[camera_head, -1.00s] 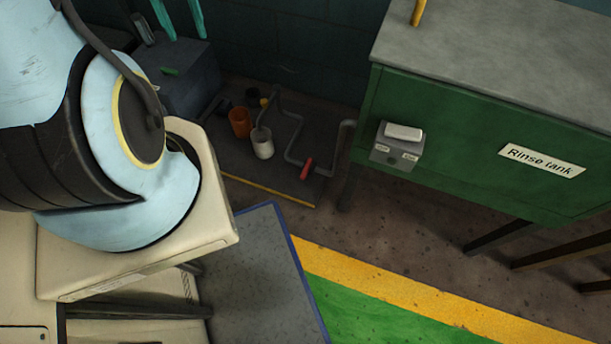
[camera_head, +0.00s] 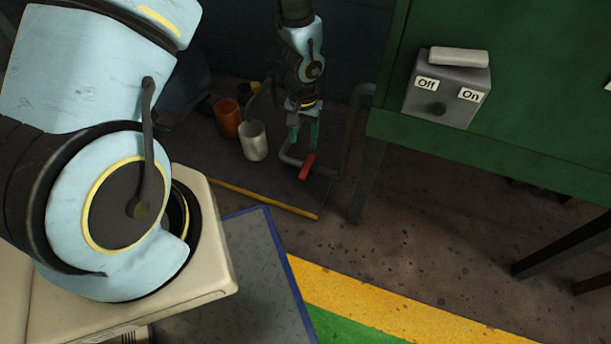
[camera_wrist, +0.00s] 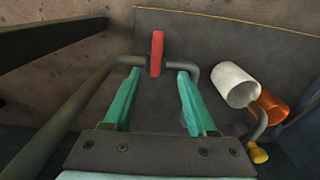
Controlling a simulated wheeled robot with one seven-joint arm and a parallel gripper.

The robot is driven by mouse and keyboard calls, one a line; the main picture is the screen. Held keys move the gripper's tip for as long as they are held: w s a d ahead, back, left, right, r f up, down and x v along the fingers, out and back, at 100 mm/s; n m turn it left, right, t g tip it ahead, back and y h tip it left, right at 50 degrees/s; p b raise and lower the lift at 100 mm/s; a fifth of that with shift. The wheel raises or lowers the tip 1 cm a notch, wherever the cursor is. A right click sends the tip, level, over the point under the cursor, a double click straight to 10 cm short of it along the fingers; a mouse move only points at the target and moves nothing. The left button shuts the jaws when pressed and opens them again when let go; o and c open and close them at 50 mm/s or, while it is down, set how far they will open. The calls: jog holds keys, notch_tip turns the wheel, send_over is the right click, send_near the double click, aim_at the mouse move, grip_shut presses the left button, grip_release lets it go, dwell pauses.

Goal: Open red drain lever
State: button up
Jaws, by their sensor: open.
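The red drain lever (camera_head: 307,166) is a short red handle on a grey pipe low near the floor. In the wrist view the lever (camera_wrist: 157,54) stands upright in the picture, across the pipe. My gripper (camera_head: 304,146) points down just above and behind the lever in the head view. In the wrist view my gripper (camera_wrist: 158,76) has its two teal fingers spread apart with nothing between them. The lever shows beyond the fingertips, roughly centred on the gap. I cannot tell whether any finger touches the pipe.
A white cup (camera_head: 253,140) and an orange cup (camera_head: 229,117) stand left of the gripper. The grey pipe (camera_wrist: 87,88) bends close to the left finger. The green tank (camera_head: 540,130) with an Off/On switch box (camera_head: 446,88) and its legs stands at right. Floor in front is clear.

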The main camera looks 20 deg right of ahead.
aim_at(306, 168)
jog(key=f+b, duration=0.2)
jog(key=f, duration=0.4)
jog(key=f+b, duration=0.2)
jog(key=f, duration=0.4)
jog(key=shift+s+d, duration=0.2)
jog(key=shift+r, duration=0.1)
grip_shut()
dwell(0.9)
